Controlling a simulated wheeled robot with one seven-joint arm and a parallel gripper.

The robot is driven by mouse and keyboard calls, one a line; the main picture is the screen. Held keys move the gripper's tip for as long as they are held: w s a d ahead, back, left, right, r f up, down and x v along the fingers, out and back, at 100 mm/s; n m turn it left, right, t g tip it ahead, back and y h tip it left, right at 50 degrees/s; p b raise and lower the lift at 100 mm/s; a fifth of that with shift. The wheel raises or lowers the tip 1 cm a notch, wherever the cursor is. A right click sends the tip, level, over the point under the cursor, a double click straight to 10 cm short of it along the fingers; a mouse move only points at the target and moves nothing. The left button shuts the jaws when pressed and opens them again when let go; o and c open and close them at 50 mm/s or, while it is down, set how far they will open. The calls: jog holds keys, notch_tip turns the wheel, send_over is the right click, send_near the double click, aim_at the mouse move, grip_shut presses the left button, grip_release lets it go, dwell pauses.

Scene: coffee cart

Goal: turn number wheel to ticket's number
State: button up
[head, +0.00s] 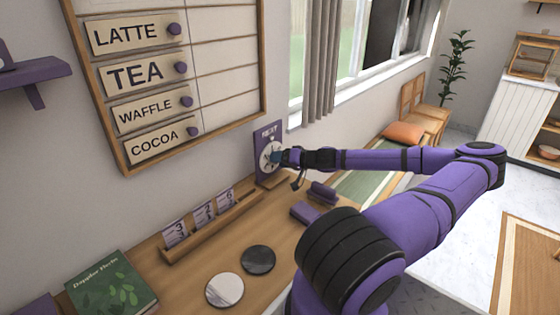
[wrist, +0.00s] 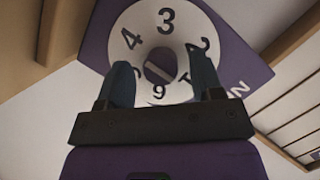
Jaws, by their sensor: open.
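The number wheel (head: 268,150) is a white disc on a purple board marked NEXT, standing at the counter's far end by the wall. In the wrist view the wheel (wrist: 143,22) shows 4, 3, 2, 1 and 6 around a hub with a light bar (wrist: 158,72). My gripper (head: 279,157) is at the wheel's face. In the wrist view my gripper (wrist: 163,80) is open, one blue finger on each side of the hub with gaps showing. Tickets (head: 203,213) stand in a wooden rail, seemingly reading 3, 2 and 6. My gripper partly hides the wheel's lower numbers.
The ticket rail (head: 213,228) lies along the wall. Purple blocks (head: 305,212) sit near my arm. A black disc (head: 258,260), a white disc (head: 224,290) and a green book (head: 112,284) lie nearer. A menu board (head: 118,150) hangs above.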

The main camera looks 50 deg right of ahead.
jog(key=shift+w, duration=0.1)
jog(key=c, duration=0.9)
jog(key=shift+m+y, duration=0.3)
jog(key=shift+f+m+t+y, duration=0.1)
jog(key=shift+m+t+y, duration=0.35)
jog(key=shift+m, duration=0.65)
jog(key=shift+m+t+y, duration=0.45)
jog(key=shift+m+y, duration=0.1)
jog(key=shift+m, duration=1.15)
jog(key=shift+f, duration=0.1)
